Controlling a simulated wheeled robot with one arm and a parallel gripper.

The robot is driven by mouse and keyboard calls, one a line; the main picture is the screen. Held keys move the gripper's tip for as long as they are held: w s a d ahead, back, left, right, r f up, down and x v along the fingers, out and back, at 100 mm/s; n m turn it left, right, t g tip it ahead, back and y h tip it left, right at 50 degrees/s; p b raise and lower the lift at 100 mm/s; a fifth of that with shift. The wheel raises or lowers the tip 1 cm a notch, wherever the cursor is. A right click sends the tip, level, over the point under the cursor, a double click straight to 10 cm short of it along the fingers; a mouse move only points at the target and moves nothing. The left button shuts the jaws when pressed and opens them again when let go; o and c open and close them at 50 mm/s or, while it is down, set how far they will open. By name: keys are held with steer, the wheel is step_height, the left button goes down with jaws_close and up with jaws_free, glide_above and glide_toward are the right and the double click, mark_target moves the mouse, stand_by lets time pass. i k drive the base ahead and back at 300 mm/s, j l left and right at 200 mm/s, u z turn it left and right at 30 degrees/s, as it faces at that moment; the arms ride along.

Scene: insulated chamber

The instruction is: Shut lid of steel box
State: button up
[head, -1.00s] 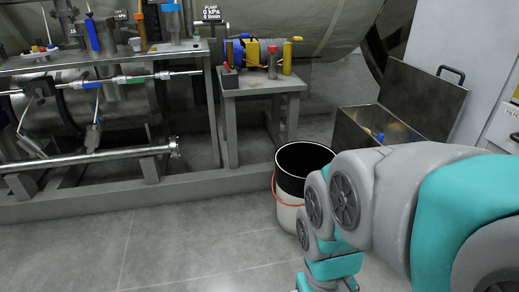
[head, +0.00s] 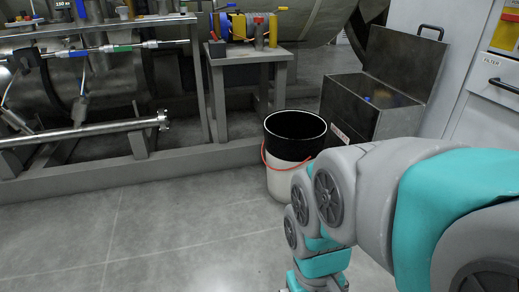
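The steel box (head: 347,112) stands on the floor at the right, beyond my arm. Its lid (head: 403,62) is open and tilted up at the back, with a dark handle (head: 430,32) at its top edge. Something blue and yellow (head: 382,97) shows inside the box. A small white label (head: 340,133) is on its front. My arm covers the lower right part of the box's surroundings. The arm bends down toward the bottom of the picture, and my gripper's fingers are out of view.
A black-and-white bucket (head: 290,165) with a red handle stands left of the box, close to my arm. A grey table (head: 247,55) with equipment and a metal pipe frame (head: 90,130) stand behind. White drawers (head: 490,85) are at the right. The floor (head: 170,230) at the left is clear.

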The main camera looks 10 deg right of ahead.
mark_target(412, 64)
steer(key=z, duration=1.25)
